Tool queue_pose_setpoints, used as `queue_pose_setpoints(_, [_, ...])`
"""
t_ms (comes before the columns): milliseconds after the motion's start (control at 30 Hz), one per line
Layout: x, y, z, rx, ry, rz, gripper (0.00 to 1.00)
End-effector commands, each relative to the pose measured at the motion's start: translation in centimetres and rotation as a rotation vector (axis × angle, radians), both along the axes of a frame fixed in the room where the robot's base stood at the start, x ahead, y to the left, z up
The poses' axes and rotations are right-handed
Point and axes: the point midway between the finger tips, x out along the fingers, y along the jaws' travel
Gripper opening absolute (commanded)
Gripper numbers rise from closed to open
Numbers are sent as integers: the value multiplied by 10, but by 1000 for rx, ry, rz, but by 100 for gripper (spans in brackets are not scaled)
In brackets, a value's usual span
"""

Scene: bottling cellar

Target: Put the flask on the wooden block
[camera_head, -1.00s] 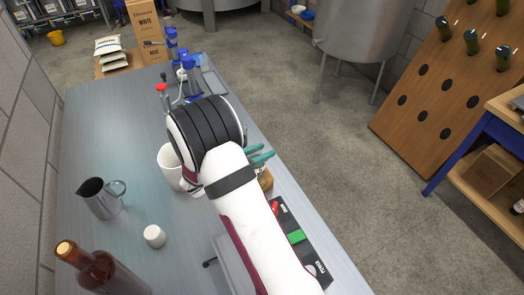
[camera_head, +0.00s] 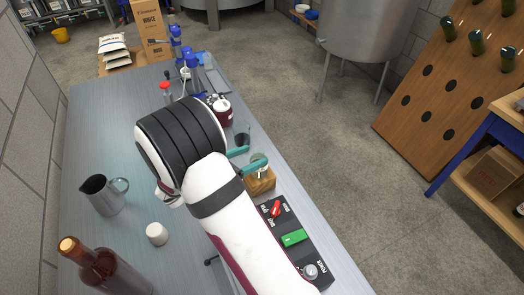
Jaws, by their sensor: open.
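The wooden block (camera_head: 261,184) stands near the right edge of the steel table, just behind a black control panel. A small clear glass vessel, which looks like the flask (camera_head: 260,171), appears to stand on top of the block. Its outline is partly covered by a finger. My gripper (camera_head: 256,155) has two teal fingers spread apart at the vessel's upper part, pointing right. Whether they touch the glass cannot be told. My arm hides the table left of the block.
The control panel (camera_head: 291,237) has a red switch and a green button. A dark clear glass (camera_head: 243,133) stands behind the block. A metal jug (camera_head: 101,194), a white cup-like piece (camera_head: 157,233) and a bottle (camera_head: 100,268) stand left.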

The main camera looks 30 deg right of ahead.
Motion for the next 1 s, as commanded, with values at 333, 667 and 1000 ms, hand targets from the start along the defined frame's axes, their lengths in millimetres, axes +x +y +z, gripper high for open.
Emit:
queue_pose_setpoints(333, [-20, 48, 21, 0, 1, 0, 67])
queue_pose_setpoints(667, [-157, 5, 69, 437, -414, -781, 67])
queue_pose_setpoints(1000, [-297, 114, 83, 1028, -926, -2149, 67])
